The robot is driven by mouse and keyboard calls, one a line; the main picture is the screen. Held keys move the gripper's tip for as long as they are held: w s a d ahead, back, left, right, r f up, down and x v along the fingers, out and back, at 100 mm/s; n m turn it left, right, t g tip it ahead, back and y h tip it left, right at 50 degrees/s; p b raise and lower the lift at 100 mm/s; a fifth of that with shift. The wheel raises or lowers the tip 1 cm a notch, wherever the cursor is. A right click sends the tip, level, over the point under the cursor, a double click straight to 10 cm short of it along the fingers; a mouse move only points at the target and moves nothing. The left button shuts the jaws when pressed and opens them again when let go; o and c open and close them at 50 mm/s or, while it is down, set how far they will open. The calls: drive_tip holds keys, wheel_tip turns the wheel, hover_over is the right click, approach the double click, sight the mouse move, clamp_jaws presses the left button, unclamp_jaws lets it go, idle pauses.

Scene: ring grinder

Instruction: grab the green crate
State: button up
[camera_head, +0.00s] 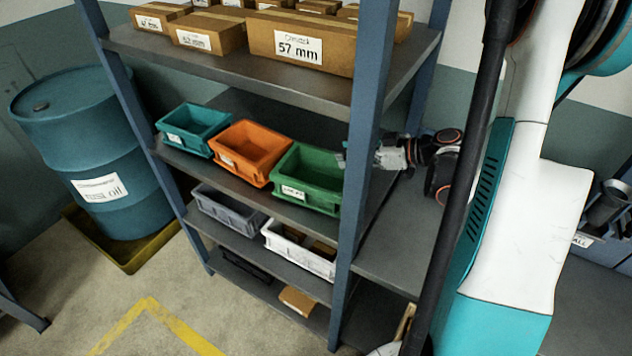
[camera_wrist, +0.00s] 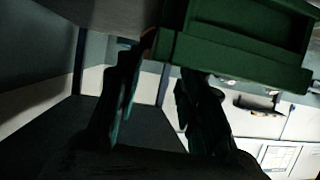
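The green crate (camera_head: 307,178) sits upright on the middle shelf, at the right end of a row of three crates. My gripper (camera_head: 372,155) is at the crate's right end in the head view, partly behind the blue shelf post. In the wrist view, the green crate (camera_wrist: 235,50) fills the upper right, close beyond the fingertips. My gripper (camera_wrist: 163,75) shows two dark fingers spread apart with a gap between them. Whether a finger touches the crate's edge is hard to tell in the dark picture.
An orange crate (camera_head: 248,152) and a teal crate (camera_head: 193,129) stand left of the green one. The blue post (camera_head: 363,130) rises beside its right end. Cardboard boxes (camera_head: 300,42) fill the shelf above. Grey and white crates (camera_head: 300,250) are below. A blue barrel (camera_head: 90,150) stands left.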

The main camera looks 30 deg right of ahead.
sight(331, 153)
drive_tip(key=shift+w+d+b+x, duration=0.15)
drive_tip(key=shift+b+x, duration=0.4)
drive_tip(key=shift+x, duration=1.3)
drive_tip(key=shift+w+d+b+x, duration=0.15)
drive_tip(key=shift+b+x, duration=0.35)
drive_tip(key=shift+x, duration=1.4)
drive_tip(key=shift+s+a+r, duration=0.1)
drive_tip(key=shift+r, duration=0.15)
clamp_jaws()
